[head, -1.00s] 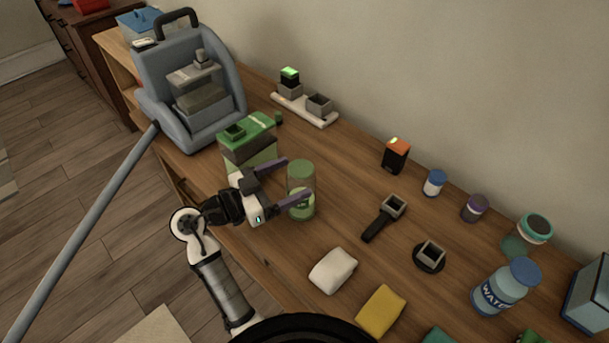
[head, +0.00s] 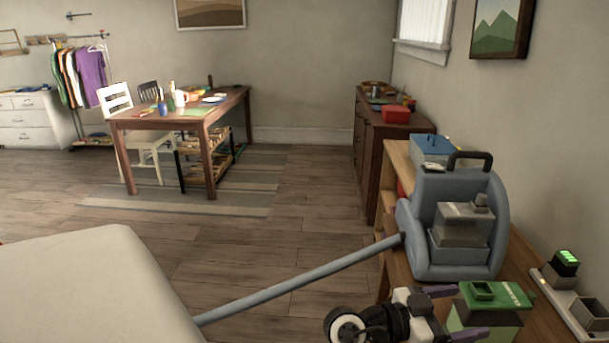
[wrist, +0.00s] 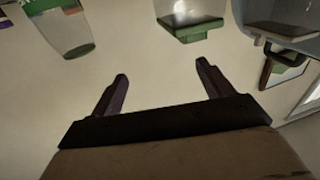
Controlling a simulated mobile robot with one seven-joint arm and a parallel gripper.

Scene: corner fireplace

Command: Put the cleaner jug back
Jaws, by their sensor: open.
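I cannot tell for certain which thing is the cleaner jug. A green-topped, box-shaped container (head: 497,295) stands on the wooden bench at the lower right of the head view, and it shows at the top middle of the wrist view (wrist: 190,22). A clear jar with green parts (wrist: 62,32) is at the top left of the wrist view, outside the head view. My gripper (head: 470,312) is open, with its purple fingers close to the box-shaped container's left side. In the wrist view nothing lies between the fingers (wrist: 163,85).
A blue-grey machine (head: 420,262) with a dark handle and a long tube (head: 300,278) stands behind my gripper.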

